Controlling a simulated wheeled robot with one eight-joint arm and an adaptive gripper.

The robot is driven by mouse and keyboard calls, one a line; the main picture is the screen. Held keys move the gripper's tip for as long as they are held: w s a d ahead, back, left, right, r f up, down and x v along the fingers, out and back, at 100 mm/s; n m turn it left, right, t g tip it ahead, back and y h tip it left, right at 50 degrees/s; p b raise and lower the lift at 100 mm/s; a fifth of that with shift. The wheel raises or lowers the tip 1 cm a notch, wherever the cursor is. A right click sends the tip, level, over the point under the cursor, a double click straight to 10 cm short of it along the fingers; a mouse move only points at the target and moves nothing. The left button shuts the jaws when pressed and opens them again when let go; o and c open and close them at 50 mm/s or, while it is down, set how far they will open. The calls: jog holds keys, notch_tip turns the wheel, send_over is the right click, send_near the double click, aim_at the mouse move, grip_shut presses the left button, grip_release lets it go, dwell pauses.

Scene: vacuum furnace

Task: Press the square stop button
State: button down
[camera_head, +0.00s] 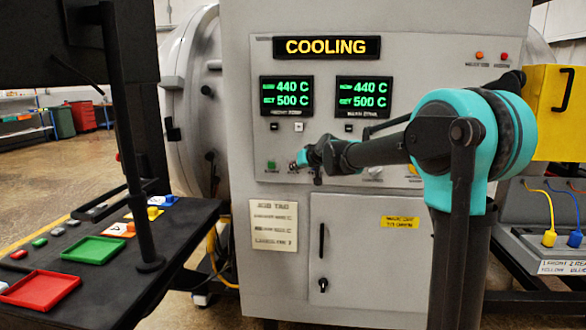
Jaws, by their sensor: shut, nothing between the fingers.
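The furnace's control panel (410,60) faces me. My gripper (301,160) is shut and empty, in front of the panel's lower left part. Whether it touches the panel cannot be told.
A lit sign (326,47) reads COOLING above two green displays (287,96). Small square buttons (299,127) lie below them. A yellow box (555,115) is at right. A dark table (130,285) with red (40,291) and green (94,249) trays stands at left.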

jog(key=shift+s, duration=0.85)
jog(key=shift+s, duration=0.1)
jog(key=s, duration=0.4)
jog(key=shift+s+a, duration=0.15)
jog(key=shift+s, duration=0.25)
jog(key=s+d+f+m+g+h, duration=0.2)
jog(key=s+d+f+g+h, duration=0.1)
jog(key=s+d+f, duration=1.1)
jog(key=s+d+f+m+g+h, duration=0.2)
jog(key=s+d+f+h, duration=0.2)
jog(key=s+d+f, duration=1)
jog(key=s+f, duration=0.2)
jog(key=s, duration=0.6)
jog(key=shift+d+g, duration=0.3)
jog(key=shift+g, duration=0.1)
